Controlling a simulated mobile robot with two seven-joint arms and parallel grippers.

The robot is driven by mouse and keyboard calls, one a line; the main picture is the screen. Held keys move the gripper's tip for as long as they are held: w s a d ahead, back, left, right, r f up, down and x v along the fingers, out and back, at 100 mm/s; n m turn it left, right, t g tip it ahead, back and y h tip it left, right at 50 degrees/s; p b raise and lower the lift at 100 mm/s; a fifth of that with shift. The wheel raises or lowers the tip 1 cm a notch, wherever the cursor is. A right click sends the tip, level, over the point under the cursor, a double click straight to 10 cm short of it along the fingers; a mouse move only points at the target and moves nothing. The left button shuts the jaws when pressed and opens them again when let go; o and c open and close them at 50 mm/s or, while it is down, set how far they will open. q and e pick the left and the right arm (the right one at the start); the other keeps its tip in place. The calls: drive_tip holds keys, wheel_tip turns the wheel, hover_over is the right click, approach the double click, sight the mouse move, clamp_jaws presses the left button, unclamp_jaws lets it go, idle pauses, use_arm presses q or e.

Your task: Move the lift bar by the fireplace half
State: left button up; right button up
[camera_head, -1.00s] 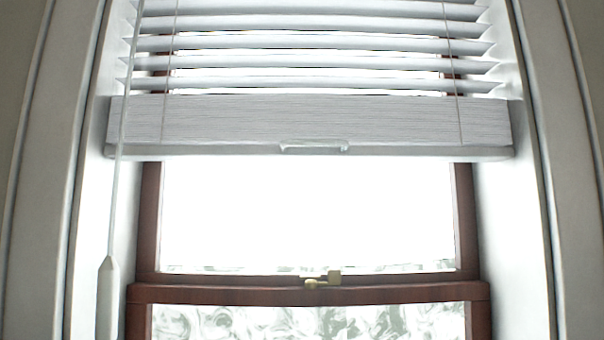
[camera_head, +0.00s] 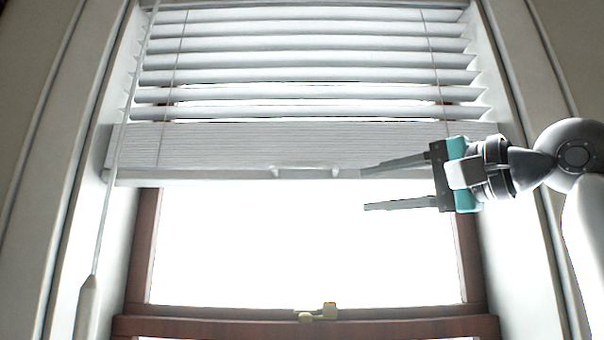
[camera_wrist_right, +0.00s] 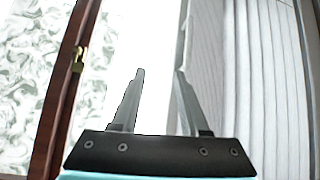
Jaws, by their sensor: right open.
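The lift bar (camera_head: 305,172) is a small pale handle on the lower edge of the white blind's bottom rail (camera_head: 230,145), near the middle. The blind hangs partly lowered over the window. My right gripper (camera_head: 363,188) comes in from the right, open and empty, its fingertips pointing left toward the lift bar and, in the picture, a little right of it. In the right wrist view my right gripper (camera_wrist_right: 160,72) shows two spread fingers with bright window between them. Blind slats (camera_wrist_right: 262,70) lie to the right there. My left gripper is not in view.
A pull cord with a white wand (camera_head: 87,305) hangs at the left. The red-brown window frame (camera_head: 220,327) has a brass latch (camera_head: 318,313) below the blind. White window reveals stand on both sides. The space in front of the glass looks clear.

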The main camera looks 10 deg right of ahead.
sight(309, 164)
drive_tip(key=s+r+y, duration=0.1)
drive_tip(key=s+r, duration=0.2)
drive_tip(key=s, duration=0.2)
drive_tip(key=p+x, duration=0.4)
drive_tip(key=x, duration=1.1)
drive_tip(key=shift+a+r, duration=0.2)
drive_tip(key=shift+a, duration=0.1)
drive_tip(key=shift+s, duration=0.1)
drive_tip(key=shift+c, duration=0.3)
clamp_jaws()
